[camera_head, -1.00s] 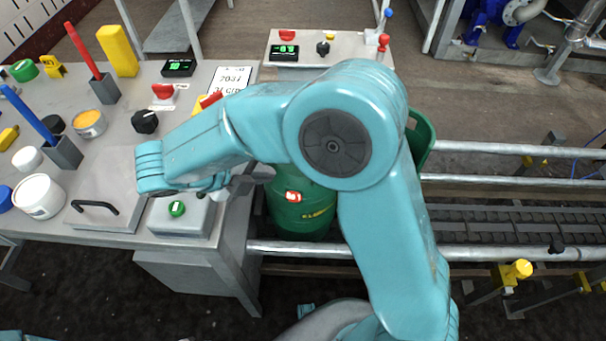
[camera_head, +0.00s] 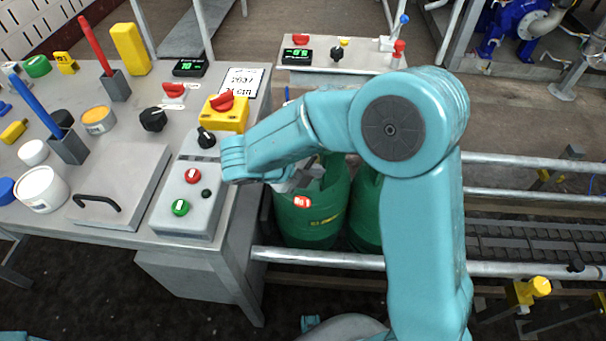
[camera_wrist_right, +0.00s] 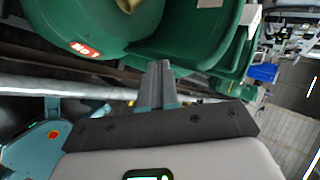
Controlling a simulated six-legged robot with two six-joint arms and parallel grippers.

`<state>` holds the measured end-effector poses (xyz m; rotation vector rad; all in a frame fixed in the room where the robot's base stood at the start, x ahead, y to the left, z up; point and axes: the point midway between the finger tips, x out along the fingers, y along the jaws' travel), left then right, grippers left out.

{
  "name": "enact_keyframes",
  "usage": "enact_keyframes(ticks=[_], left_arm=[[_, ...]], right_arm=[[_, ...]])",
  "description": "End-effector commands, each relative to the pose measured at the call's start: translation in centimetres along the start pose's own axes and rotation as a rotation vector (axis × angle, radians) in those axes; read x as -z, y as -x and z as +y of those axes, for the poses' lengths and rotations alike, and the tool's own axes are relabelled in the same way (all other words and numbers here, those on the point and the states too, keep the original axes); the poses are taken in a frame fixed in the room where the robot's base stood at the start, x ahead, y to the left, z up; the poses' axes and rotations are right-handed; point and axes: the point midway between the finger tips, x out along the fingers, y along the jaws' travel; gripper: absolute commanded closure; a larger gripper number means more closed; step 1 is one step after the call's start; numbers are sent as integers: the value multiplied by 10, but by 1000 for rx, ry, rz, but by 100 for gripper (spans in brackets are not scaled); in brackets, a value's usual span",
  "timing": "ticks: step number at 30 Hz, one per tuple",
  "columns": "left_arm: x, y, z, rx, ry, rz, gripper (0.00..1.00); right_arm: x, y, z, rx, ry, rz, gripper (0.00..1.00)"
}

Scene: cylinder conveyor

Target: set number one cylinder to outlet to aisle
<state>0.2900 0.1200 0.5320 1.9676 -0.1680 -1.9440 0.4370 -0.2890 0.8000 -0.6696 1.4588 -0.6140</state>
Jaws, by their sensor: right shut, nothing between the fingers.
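A green cylinder (camera_head: 310,228) with a red-and-white label stands at the left end of the conveyor, beside the table. In the right wrist view the green cylinder (camera_wrist_right: 50,22) fills the upper left, and its red label reads "NO 1". A second green cylinder (camera_head: 364,215) stands just right of it, partly hidden by my right arm. My right gripper (camera_wrist_right: 158,70) is shut and empty beside the green cylinders. In the head view the right gripper (camera_head: 295,182) is mostly hidden under my forearm, near the cylinder's top. My left gripper is out of view.
The metal table (camera_head: 110,150) holds a button box (camera_head: 190,202) with red and green buttons, a black knob (camera_head: 152,118) and a red switch on a yellow base (camera_head: 226,112). A second panel (camera_head: 335,58) stands behind. Conveyor rails (camera_head: 520,270) run right.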

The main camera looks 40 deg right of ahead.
Motion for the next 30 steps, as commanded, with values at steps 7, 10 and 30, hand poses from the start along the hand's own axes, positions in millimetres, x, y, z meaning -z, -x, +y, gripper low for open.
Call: enact_keyframes(ticks=[7, 10, 30], left_arm=[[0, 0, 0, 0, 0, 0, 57], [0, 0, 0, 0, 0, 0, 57], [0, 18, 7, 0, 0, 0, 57]], right_arm=[[0, 0, -1, 0, 0, -1, 100], [0, 0, -1, 0, 1, -1, 100], [11, -10, -13, 0, 108, -112, 100]])
